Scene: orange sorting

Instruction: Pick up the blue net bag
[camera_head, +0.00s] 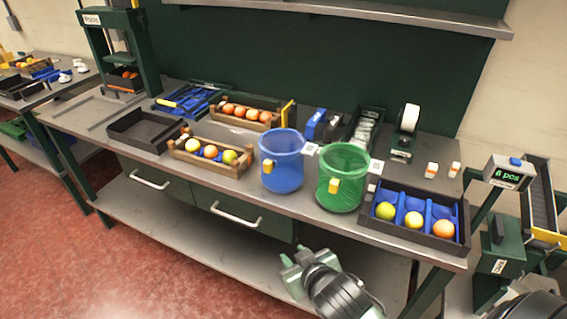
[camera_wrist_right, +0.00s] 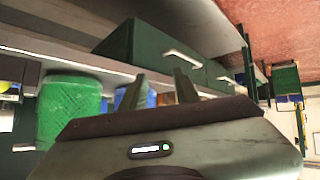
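The blue net bag (camera_head: 283,163) stands upright and open-topped near the front edge of the workbench, with a yellow tag on its front. A green net bag (camera_head: 342,180) stands just to its right. My right gripper (camera_head: 296,256) is in front of the bench, below and apart from the blue bag, with its fingers spread and nothing between them. In the right wrist view, part of the blue bag (camera_wrist_right: 151,98) shows beyond the open fingers (camera_wrist_right: 157,80); the rest is hidden by the gripper. My left gripper is not in view.
Left of the blue bag is a wooden crate (camera_head: 186,158) with fruit. Right of the green bag is a black tray (camera_head: 377,221) with blue dividers and three fruits. The bench front edge and drawers (camera_head: 235,214) lie near my right gripper.

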